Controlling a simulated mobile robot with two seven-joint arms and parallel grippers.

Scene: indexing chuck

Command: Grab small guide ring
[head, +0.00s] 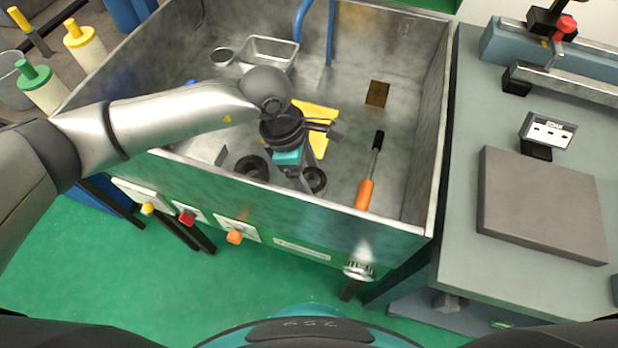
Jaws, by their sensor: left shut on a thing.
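My left gripper (305,184) reaches down into the metal tray bench (345,225) near its front wall. It is shut on a dark ring (318,181), which looks like the small guide ring and is partly hidden by the fingers. The ring is at or close to the tray floor; I cannot tell whether it is lifted. A second dark ring (252,168), a little larger, lies to the left. My right gripper is not in view.
An orange-handled screwdriver (366,190) lies to the right. A yellow piece (322,116) lies behind my wrist. A metal pan (270,52) and a small round cup (222,56) are at the back left. The tray's right floor is mostly clear.

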